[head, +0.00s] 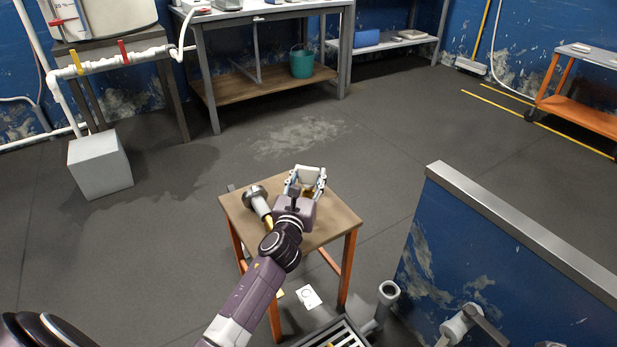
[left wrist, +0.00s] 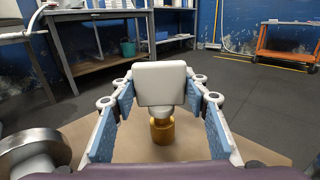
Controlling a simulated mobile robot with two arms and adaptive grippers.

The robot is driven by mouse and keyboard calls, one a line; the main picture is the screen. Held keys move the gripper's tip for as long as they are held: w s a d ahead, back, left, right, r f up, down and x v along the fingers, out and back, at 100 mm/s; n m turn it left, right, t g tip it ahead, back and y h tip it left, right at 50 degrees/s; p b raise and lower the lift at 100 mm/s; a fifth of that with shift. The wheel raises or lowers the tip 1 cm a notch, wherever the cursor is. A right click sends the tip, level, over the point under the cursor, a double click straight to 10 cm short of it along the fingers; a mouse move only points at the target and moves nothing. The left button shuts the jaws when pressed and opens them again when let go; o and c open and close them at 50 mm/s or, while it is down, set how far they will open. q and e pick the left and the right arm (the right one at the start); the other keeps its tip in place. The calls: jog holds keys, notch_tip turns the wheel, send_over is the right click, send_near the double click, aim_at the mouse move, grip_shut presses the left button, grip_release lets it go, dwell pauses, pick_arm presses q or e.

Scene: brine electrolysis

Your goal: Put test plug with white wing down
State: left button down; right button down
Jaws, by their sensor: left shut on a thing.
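The test plug has a flat white wing (left wrist: 160,83) above a brass body (left wrist: 162,130). My left gripper (head: 306,180) is over the far part of a small wooden-topped table (head: 335,222) with orange legs. Its blue-padded fingers (left wrist: 160,103) are shut on the plug, one on each side of the white wing. In the head view the wing (head: 308,174) shows between the fingertips. The plug looks upright, with the brass end down over the tabletop. I cannot tell whether it touches the wood. My right gripper is not in view.
A grey metal fitting (head: 256,197) with a round head lies on the table, left of my gripper; it also shows in the left wrist view (left wrist: 35,155). A blue wall with a metal cap (head: 520,225) stands to the right.

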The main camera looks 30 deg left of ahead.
pick_arm(q)
jog(key=shift+f, duration=0.2)
jog(key=c, duration=1.1)
grip_release()
jog(key=shift+r, duration=0.1)
jog(key=shift+c, duration=0.2)
